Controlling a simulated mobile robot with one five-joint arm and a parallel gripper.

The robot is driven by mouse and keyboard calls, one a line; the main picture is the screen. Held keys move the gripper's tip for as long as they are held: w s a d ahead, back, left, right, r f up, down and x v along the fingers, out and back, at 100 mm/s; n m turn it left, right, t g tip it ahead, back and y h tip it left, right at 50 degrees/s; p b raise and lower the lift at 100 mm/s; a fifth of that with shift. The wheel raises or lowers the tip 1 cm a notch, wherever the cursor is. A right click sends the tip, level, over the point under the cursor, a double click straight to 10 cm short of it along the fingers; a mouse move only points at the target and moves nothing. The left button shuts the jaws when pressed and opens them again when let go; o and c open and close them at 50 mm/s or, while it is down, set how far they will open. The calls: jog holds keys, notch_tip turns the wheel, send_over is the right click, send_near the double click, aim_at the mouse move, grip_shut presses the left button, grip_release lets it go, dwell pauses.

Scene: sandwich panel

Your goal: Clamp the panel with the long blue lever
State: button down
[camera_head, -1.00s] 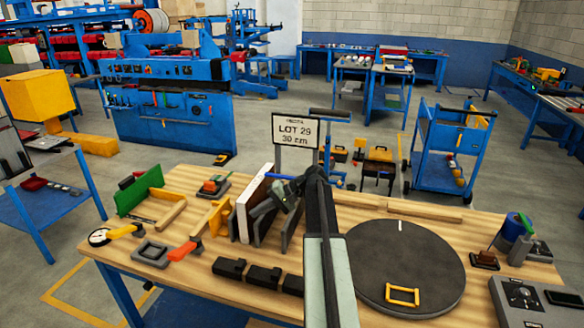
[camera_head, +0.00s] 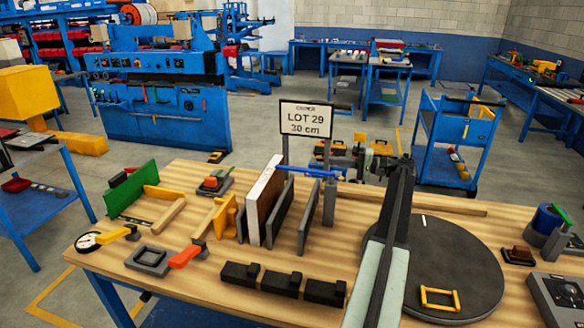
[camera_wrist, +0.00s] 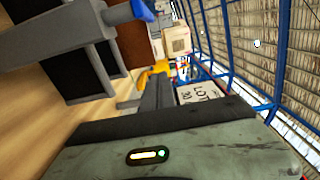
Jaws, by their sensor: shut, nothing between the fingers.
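The long blue lever (camera_head: 307,171) lies nearly level in the head view, from the top of a grey post (camera_head: 330,203) leftward to the panel's upper far corner. Whether it touches the panel cannot be told. The panel (camera_head: 262,200), with a white edge and brown face, stands upright between grey plates. In the wrist view, part of the blue lever (camera_wrist: 141,10) shows at the top, beyond the grey fixture (camera_wrist: 65,52). My gripper (camera_wrist: 156,88) is shut and empty, apart from the lever. In the head view my arm stands right of the fixture; the fingers are not clear there.
A sign (camera_head: 306,119) reading LOT 29 stands behind the fixture. Several black blocks (camera_head: 281,283) line the front. A dark turntable (camera_head: 455,265) is at right, partly behind my arm. An orange-handled clamp (camera_head: 185,257) and a yellow bracket (camera_head: 228,215) are at left.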

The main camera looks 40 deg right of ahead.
jog(key=w+a, duration=0.7)
jog(key=a, duration=0.1)
jog(key=shift+w+a, duration=0.25)
jog(key=shift+w, duration=0.05)
jog(key=shift+d, duration=0.1)
dwell(0.3)
